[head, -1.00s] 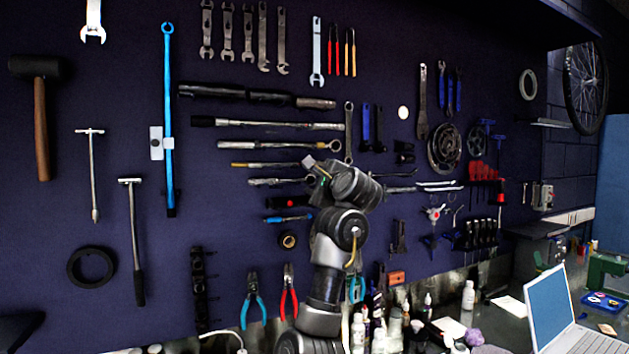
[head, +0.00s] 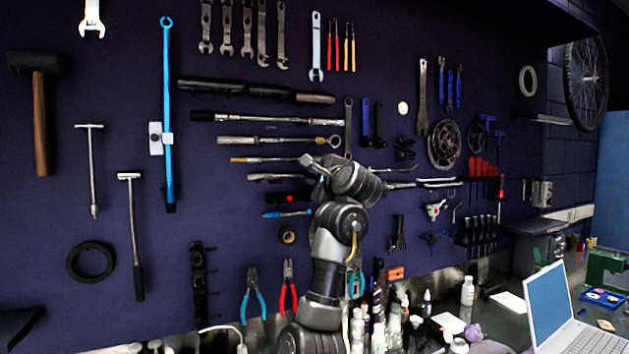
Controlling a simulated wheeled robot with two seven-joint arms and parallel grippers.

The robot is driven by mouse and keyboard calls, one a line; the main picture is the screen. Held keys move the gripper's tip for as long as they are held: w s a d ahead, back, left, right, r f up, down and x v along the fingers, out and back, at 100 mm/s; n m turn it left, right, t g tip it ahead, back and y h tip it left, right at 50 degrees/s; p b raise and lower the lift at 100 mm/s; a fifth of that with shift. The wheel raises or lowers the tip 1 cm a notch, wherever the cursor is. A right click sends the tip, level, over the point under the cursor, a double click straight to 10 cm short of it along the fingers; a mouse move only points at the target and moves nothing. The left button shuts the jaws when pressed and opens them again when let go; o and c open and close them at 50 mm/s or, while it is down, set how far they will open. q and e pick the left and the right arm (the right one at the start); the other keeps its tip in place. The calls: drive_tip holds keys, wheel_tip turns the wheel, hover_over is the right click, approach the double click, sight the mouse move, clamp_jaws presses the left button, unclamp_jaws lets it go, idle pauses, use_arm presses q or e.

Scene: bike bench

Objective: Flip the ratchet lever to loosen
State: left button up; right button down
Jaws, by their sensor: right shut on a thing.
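The pegboard wall holds a row of long horizontal wrenches. A ratchet (head: 262,160) with a yellow-tipped handle end hangs there, its right end partly hidden by my right gripper. Another long handle (head: 275,177) lies just below it, also ending at the gripper. My right gripper (head: 310,163) is at these right ends, jaws pointing left and closed on a small part there. The lever itself is too small and covered to make out clearly. My left gripper is not in view.
A round-headed wrench (head: 280,141) and a torque wrench (head: 265,118) hang just above the gripper. A blue-handled tool (head: 288,213) and a tape roll (head: 287,236) hang below. Bottles (head: 390,325) and a laptop (head: 556,305) stand on the bench.

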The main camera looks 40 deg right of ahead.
drive_tip(key=n+b, duration=0.1)
drive_tip(key=n, duration=0.1)
drive_tip(key=n+b, duration=0.1)
drive_tip(key=n, duration=0.1)
drive_tip(key=shift+d+f+n, duration=0.15)
drive_tip(key=shift+d+n, duration=0.05)
drive_tip(key=shift+n, duration=0.2)
drive_tip(key=shift+s+d+n+b, duration=0.1)
drive_tip(key=shift+n+b, duration=0.85)
drive_tip(key=shift+n, duration=0.65)
drive_tip(key=c, duration=1.4)
unclamp_jaws()
